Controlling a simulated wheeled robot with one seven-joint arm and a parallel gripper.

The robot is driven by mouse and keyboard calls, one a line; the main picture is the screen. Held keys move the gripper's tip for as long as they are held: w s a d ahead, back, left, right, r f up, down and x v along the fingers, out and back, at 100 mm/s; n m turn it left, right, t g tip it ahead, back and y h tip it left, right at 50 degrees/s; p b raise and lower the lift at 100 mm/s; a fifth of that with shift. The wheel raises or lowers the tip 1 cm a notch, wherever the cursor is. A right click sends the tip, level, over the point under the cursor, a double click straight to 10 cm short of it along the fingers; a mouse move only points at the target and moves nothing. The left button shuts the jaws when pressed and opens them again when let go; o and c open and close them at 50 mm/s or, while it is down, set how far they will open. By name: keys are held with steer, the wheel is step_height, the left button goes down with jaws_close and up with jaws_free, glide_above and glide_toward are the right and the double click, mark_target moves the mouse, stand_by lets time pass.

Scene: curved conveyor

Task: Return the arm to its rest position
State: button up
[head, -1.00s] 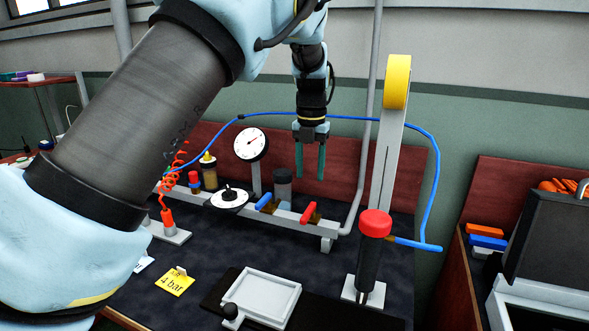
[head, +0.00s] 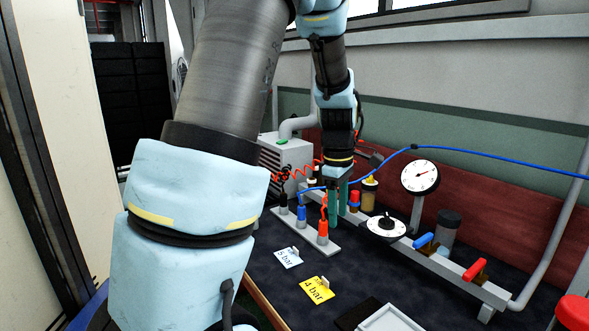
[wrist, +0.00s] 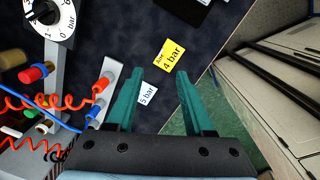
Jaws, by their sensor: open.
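My gripper (head: 338,205) has two green fingers and hangs pointing down over the back left of the dark bench, in front of the pipe assembly. In the wrist view its fingers (wrist: 160,100) are spread apart with nothing between them. Below them lie a white 5 bar card (wrist: 147,95) and a yellow 4 bar card (wrist: 168,54). In the head view my arm is raised and bent, and its large links cover much of the left and centre.
A dial gauge (head: 420,178), a round white regulator knob (head: 386,227), a blue valve handle (head: 423,240) and a red valve handle (head: 474,270) line the pipe. Red coiled hoses and coloured fittings (head: 322,231) stand close to my gripper. A grey box (head: 287,155) stands behind.

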steer(key=s+a+m, duration=0.5)
steer(key=a+m, duration=0.1)
steer(key=a, duration=0.2)
steer(key=s+a+f+m+t, duration=0.1)
steer(key=s+a+m, duration=0.4)
steer(key=a, duration=0.3)
steer(key=shift+a+f+m+y, duration=0.3)
steer(key=shift+a+m, duration=0.1)
steer(key=shift+m, duration=0.3)
